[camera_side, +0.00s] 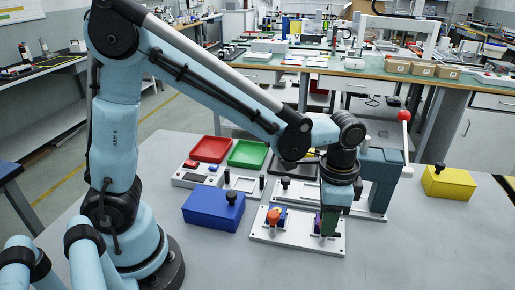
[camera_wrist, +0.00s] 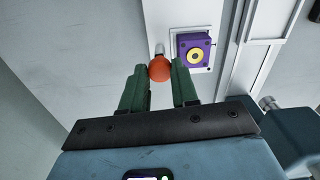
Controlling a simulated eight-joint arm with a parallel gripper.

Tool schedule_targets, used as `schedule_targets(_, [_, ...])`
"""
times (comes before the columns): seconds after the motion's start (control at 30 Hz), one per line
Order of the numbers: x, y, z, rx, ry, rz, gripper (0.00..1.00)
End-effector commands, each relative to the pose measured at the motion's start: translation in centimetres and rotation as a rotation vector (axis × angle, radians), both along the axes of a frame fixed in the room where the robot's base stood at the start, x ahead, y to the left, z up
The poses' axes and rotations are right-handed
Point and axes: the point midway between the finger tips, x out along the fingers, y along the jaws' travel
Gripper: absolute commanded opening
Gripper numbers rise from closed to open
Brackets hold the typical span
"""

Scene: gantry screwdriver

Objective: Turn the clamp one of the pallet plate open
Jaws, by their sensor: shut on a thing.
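The pallet plate (camera_side: 290,241) is a light metal plate on the grey table. On its left part stand an orange clamp knob (camera_side: 274,215) and a blue block. My gripper (camera_side: 329,228) points down over the plate's right part. In the wrist view its green fingers (camera_wrist: 159,75) are shut on another orange clamp knob (camera_wrist: 160,68), with a short grey lever beyond it. In the side view my gripper hides this second knob.
A blue box (camera_side: 213,212) with a black knob stands left of the plate. A blue-grey press with a red-ball lever (camera_side: 404,116) stands close behind my gripper. Red (camera_side: 210,149) and green (camera_side: 248,153) trays lie behind. A yellow box (camera_side: 448,183) is at right. The front table is clear.

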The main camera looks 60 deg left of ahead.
Motion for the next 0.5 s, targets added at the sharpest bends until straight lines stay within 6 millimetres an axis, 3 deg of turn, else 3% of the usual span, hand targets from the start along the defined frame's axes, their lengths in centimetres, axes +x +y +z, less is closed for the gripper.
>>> schedule_targets(0.5, [-0.02, 0.02, -0.08, 0.000, 0.000, -0.104, 0.00])
